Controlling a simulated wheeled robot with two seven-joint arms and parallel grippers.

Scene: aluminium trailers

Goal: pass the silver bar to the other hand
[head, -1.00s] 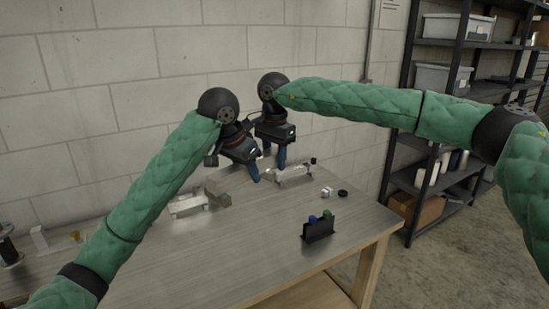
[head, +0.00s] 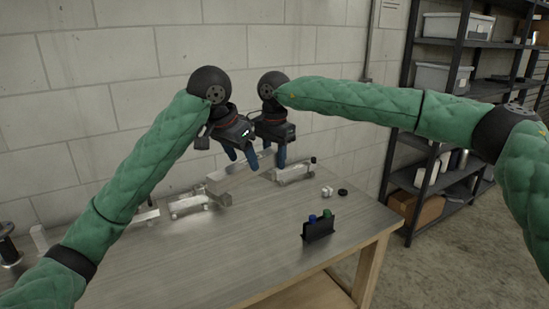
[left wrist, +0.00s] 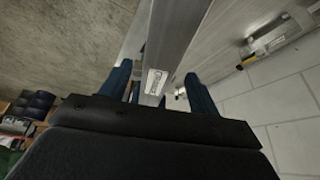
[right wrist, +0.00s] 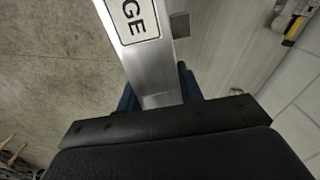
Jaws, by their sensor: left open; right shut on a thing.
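The silver bar (head: 232,177) is held tilted above the table, its left end lower; it shows in the left wrist view (left wrist: 178,40) and, with a printed label, in the right wrist view (right wrist: 150,65). My right gripper (head: 274,160) is shut on its right part. My left gripper (head: 242,157) is open just above the bar, left of the right gripper. In the left wrist view the bar lies between the spread blue fingers; I cannot tell whether either touches it.
One small aluminium trailer (head: 188,206) stands below the bar, another (head: 293,172) to its right. A black holder (head: 319,230) with blue and green items stands near the front edge. A white piece (head: 327,191) and black ring (head: 343,192) lie right. A shelf (head: 455,100) stands beyond.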

